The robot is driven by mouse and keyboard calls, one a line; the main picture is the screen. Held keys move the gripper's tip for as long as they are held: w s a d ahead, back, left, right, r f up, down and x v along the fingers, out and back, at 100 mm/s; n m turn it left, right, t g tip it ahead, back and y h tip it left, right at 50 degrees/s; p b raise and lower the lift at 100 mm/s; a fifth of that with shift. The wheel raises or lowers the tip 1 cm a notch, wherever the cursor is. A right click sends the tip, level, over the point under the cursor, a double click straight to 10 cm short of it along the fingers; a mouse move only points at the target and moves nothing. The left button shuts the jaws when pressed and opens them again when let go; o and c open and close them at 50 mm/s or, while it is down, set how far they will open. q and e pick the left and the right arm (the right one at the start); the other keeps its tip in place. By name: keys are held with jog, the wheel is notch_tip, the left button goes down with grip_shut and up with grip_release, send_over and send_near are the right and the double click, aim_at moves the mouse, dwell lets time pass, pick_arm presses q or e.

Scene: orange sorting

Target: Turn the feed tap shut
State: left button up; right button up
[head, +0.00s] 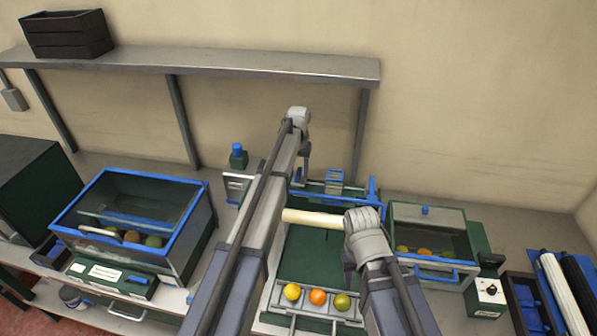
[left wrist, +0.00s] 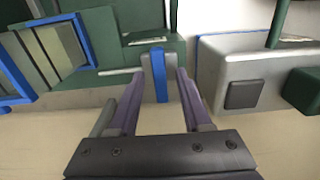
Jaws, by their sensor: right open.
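A blue upright lever (left wrist: 160,76), which I take to be the feed tap's handle, stands between the fingers of my left gripper (left wrist: 160,88) in the left wrist view. Grey parts sit close on both sides of it, and I cannot tell whether the fingers touch it. In the head view my left gripper (head: 301,178) reaches down behind the green feed machine, by its back edge; its arm hides part of the spot. My right gripper (head: 349,275) is open and empty above the right side of the machine's tray front.
A glass-sided blue-rimmed bin (head: 130,215) stands left, a smaller bin (head: 430,245) right. A shelf (head: 200,62) runs above.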

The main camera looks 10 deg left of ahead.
aim_at(298, 173)
pick_arm(q)
jog(key=shift+r, duration=0.15)
notch_tip(298, 173, up, 8)
jog(key=p, duration=0.8)
jog(key=shift+f, duration=0.2)
jog(key=shift+f, duration=0.1)
